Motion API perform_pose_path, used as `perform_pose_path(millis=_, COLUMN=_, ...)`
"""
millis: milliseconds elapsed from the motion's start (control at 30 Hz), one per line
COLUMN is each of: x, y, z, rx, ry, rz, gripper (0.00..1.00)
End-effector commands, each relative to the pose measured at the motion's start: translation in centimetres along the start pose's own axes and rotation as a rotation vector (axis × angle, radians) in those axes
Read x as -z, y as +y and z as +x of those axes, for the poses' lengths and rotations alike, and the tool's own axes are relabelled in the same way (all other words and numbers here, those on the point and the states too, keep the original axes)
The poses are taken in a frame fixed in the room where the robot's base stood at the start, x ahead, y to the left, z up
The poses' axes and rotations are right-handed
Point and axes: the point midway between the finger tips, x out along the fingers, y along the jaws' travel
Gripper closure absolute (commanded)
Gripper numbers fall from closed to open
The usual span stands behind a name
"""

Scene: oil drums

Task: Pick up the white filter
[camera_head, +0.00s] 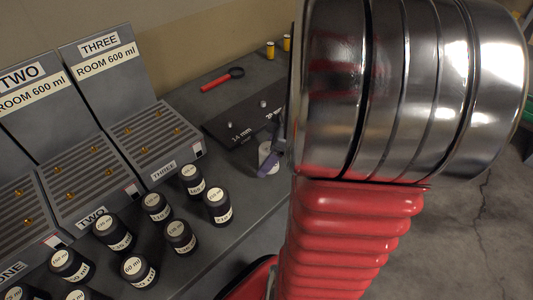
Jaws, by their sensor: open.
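A small whitish round piece (264,150), which may be the white filter, is at the right part of the bench, beside a dark plate. It is partly hidden, and its full shape cannot be made out. My gripper (272,146) shows only in part, as dark and purple-grey pieces close around this whitish piece. It is open. Whether it touches the piece cannot be told. My large chrome and red arm fills the right half of the view and hides what lies behind it.
A dark plate (235,125) marked in mm, a red-handled magnifier (222,80) and yellow cylinders (270,50) lie farther back.

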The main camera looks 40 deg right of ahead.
Motion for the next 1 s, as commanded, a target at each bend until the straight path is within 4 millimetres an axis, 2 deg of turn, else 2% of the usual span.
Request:
perform_pose_path(millis=433, x=-0.02, y=0.01, z=-0.06, rx=-0.001, ry=0.0, rz=0.0, gripper=0.33)
perform_pose_path(millis=1000, x=-0.02, y=0.02, z=-0.06, rx=-0.001, ry=0.0, rz=0.0, gripper=0.73)
